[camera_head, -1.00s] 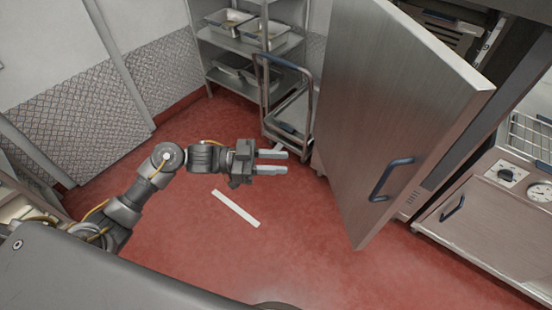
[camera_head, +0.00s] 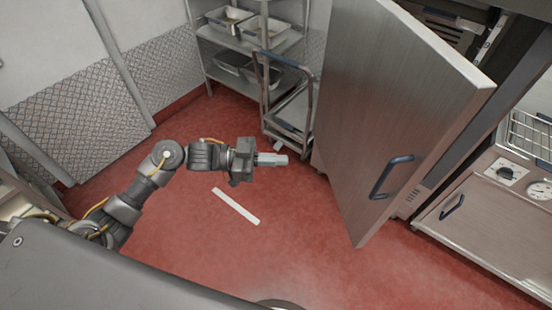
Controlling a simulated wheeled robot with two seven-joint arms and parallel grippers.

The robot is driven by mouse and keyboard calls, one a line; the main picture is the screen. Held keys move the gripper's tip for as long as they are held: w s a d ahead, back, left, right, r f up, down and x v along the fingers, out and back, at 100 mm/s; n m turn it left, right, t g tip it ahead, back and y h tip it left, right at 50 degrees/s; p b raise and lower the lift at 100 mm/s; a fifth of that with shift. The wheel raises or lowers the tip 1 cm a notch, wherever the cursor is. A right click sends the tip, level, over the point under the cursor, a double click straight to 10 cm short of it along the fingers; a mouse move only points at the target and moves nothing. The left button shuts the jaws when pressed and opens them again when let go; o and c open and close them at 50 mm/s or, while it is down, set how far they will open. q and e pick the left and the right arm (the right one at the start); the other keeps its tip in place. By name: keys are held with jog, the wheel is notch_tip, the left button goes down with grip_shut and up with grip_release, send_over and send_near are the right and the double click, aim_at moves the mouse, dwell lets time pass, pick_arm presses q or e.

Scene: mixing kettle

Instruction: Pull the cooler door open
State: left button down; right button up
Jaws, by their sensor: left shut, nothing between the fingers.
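The cooler door (camera_head: 385,110) is a tall brushed-metal panel standing swung open at the right of the head view. Its dark blue handle (camera_head: 391,177) is on the face turned to me, near the door's free edge. My left gripper (camera_head: 284,160) is shut and empty, to the left of the door and apart from it and its handle. Its fingers point right, towards the door. My right gripper is not in view.
A wheeled cart (camera_head: 290,105) stands behind the gripper, beside a metal shelf rack (camera_head: 255,45) with trays. A metal unit (camera_head: 500,205) with dials stands at the right. A white strip (camera_head: 236,206) lies on the red floor (camera_head: 310,235), which is clear in front of the door.

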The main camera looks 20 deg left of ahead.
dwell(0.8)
pick_arm(q)
jog(key=c, duration=1.5)
grip_release()
jog(key=b+v, duration=0.3)
jog(key=v, duration=0.8)
